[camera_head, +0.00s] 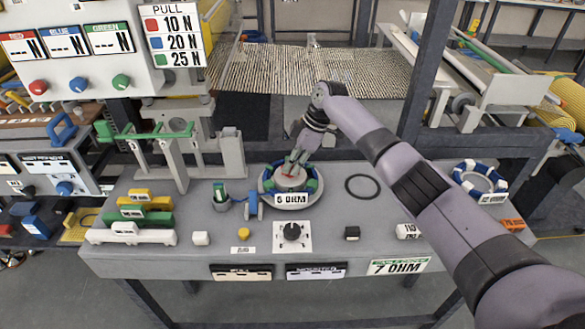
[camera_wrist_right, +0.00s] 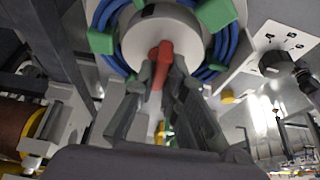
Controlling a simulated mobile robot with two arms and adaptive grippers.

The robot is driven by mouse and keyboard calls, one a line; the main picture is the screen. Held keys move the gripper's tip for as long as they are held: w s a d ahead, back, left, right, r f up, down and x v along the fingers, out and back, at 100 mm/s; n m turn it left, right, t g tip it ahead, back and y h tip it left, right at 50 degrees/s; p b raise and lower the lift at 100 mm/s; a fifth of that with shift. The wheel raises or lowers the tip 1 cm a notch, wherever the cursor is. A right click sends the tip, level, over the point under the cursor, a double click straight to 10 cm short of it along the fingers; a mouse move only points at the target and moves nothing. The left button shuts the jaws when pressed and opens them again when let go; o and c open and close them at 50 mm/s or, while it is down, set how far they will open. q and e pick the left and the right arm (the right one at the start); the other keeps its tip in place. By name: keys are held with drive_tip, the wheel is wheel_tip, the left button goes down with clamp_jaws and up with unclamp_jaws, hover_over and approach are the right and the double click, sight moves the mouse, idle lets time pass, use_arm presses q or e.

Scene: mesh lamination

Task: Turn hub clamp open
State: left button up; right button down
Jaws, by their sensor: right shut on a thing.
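The hub clamp is a red lever (camera_wrist_right: 163,60) on the pale round hub (camera_wrist_right: 150,38). The hub sits in the middle of a ring of blue cable with green blocks (camera_wrist_right: 214,14). In the head view the hub assembly (camera_head: 268,187) lies on the grey bench behind an OHM label. My right gripper (camera_wrist_right: 161,75) is shut on the red lever, with a finger on each side of it. In the head view my right gripper (camera_head: 299,157) reaches down to the hub, and the lever is mostly hidden. My left gripper is not in view.
A black ring (camera_head: 362,186) lies flat right of the hub. A blue-and-white ring (camera_head: 480,181) lies farther right. A dial (camera_head: 292,232) sits in front of the hub. Grey uprights (camera_head: 232,152) stand to the left, with yellow, green and white pieces (camera_head: 130,234) nearby.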

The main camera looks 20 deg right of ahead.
drive_tip(key=shift+r, duration=0.1)
idle(0.5)
drive_tip(key=c, duration=1.6)
unclamp_jaws()
drive_tip(key=shift+c, duration=0.2)
drive_tip(key=v, duration=1.2)
drive_tip(key=shift+w, duration=0.1)
